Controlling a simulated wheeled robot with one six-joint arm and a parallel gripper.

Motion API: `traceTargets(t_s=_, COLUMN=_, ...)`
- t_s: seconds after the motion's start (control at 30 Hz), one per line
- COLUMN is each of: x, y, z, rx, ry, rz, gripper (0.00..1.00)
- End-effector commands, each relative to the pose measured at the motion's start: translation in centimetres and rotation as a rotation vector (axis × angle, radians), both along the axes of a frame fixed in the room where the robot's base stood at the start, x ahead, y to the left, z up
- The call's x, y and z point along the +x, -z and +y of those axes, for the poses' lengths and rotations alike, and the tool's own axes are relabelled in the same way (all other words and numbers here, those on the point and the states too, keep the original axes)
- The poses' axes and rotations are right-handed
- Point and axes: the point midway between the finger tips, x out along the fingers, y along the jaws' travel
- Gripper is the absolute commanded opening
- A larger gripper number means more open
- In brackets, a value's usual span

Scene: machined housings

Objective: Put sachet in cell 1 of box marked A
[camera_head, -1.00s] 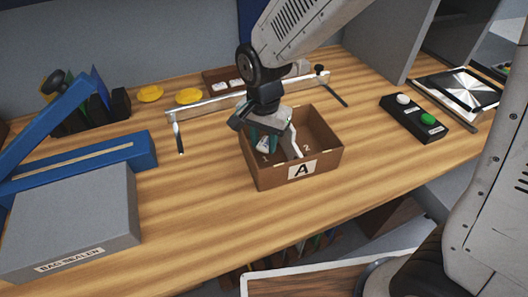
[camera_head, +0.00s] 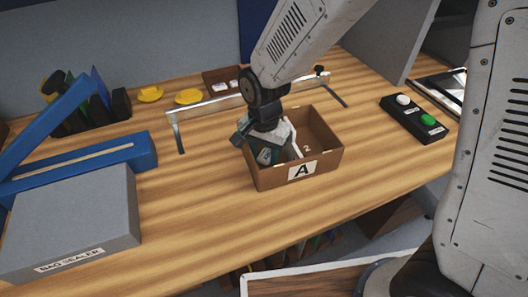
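The brown box marked A (camera_head: 270,176) stands open on the wooden bench. A pale divider splits it, and a number 2 shows in its right cell. My gripper (camera_head: 266,148) points down into the left cell, its lower part below the rim. A small pale and teal shape (camera_head: 265,157) shows at the fingers, low in that cell; it may be the sachet, but I cannot make out its outline. The fingers are mostly hidden by the wrist and the box walls, so their opening does not show. The left cell's number is hidden.
A metal rail (camera_head: 205,105) on legs stands behind the box. A grey and blue bag sealer (camera_head: 75,215) is at left. A black button box (camera_head: 414,118) is at right. Yellow dishes (camera_head: 188,97) lie at the back. The bench in front of the box is clear.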

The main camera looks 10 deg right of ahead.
Motion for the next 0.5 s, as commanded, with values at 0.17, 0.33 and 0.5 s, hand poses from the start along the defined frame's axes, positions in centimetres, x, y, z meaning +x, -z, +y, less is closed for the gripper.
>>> traceTargets(t_s=0.17, x=0.0, y=-0.7, z=0.0, rx=0.001, ry=0.000, rz=-0.002, gripper=0.41)
traceTargets(t_s=0.33, x=0.1, y=-3.7, z=0.1, rx=0.003, ry=0.000, rz=-0.006, gripper=0.41)
traceTargets(t_s=0.5, x=0.1, y=-7.5, z=0.1, rx=0.003, ry=0.000, rz=-0.005, gripper=0.41)
